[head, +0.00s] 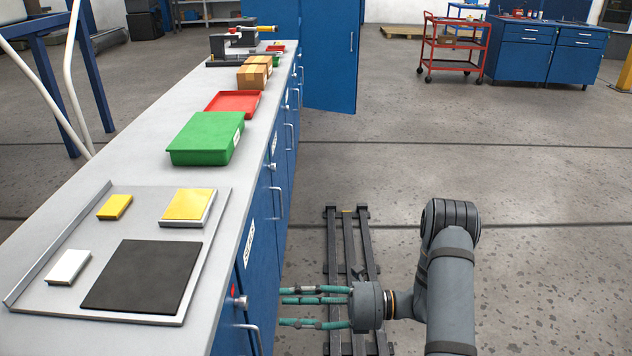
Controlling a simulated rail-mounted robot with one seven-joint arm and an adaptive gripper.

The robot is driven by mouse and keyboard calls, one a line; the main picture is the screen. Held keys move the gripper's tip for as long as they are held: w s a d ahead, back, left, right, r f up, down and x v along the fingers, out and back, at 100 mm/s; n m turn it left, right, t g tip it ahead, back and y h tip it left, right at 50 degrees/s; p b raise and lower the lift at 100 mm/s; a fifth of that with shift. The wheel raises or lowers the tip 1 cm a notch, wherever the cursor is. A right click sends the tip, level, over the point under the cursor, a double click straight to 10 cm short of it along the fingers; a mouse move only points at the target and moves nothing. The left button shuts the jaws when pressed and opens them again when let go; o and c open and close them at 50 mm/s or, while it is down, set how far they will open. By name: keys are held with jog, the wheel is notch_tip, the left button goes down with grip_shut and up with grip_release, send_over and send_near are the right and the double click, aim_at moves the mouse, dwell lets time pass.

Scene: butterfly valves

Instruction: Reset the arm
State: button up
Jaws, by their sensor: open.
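My gripper (302,308) reaches out to the left from my dark grey arm (448,280), low beside the blue cabinet front (258,262). Its teal fingers are spread apart and hold nothing. The fingertips are close to the cabinet front near a knob (240,302) and a handle; I cannot tell whether they touch. No butterfly valve can be made out in this view.
The grey worktop (215,262) bears a tray (190,312) with a black plate and yellow and white blocks. Behind are a green bin (205,138), red tray (233,103) and cardboard boxes (253,75). A blue cabinet door (329,60) stands open.

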aim_at(247, 303)
jog(key=a, duration=0.9)
jog(key=shift+a, duration=0.1)
